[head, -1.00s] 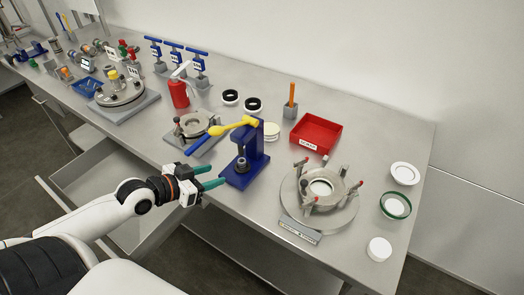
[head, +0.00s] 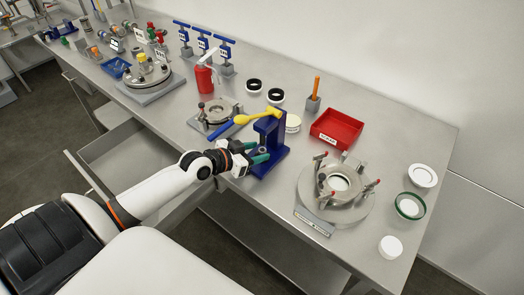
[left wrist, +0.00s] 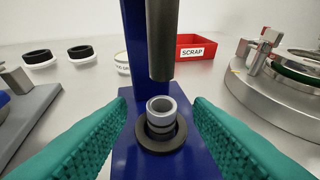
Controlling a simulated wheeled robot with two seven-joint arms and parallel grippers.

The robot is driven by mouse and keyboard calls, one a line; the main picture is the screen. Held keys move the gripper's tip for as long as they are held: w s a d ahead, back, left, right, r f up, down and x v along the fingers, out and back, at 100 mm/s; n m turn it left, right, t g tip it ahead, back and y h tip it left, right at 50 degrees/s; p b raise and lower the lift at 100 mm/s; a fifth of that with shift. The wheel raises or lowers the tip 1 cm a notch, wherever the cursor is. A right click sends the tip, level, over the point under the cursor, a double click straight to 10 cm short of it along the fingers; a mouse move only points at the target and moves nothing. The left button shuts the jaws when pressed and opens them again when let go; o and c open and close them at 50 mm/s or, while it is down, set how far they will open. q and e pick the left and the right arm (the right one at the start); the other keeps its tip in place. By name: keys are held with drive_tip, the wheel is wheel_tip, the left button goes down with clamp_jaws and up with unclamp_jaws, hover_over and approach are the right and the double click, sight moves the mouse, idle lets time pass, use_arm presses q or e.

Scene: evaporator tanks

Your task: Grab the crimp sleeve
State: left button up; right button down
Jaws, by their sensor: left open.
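The crimp sleeve (left wrist: 161,112) is a small grey metal ring-shaped piece. It stands upright in the dark round seat of the blue press (left wrist: 132,45), under the press's grey ram (left wrist: 160,40). My left gripper (left wrist: 160,122) is open, with one green finger on each side of the sleeve and a gap to it on both sides. In the head view my left gripper (head: 256,153) is at the front of the blue press (head: 270,145), and its fingers hide most of the sleeve. My right gripper is not in view.
A red scrap bin (head: 336,129) and a round clamp fixture (head: 337,188) stand to the right. A red extinguisher-like bottle (head: 204,77) stands behind to the left. An open drawer (head: 120,150) lies below the table's front edge.

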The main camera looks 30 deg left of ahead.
sight(261, 151)
use_arm(q)
drive_tip(key=shift+x, duration=1.55)
drive_tip(key=c, duration=1)
drive_tip(key=shift+s+r, duration=0.1)
clamp_jaws()
drive_tip(key=shift+r, duration=0.1)
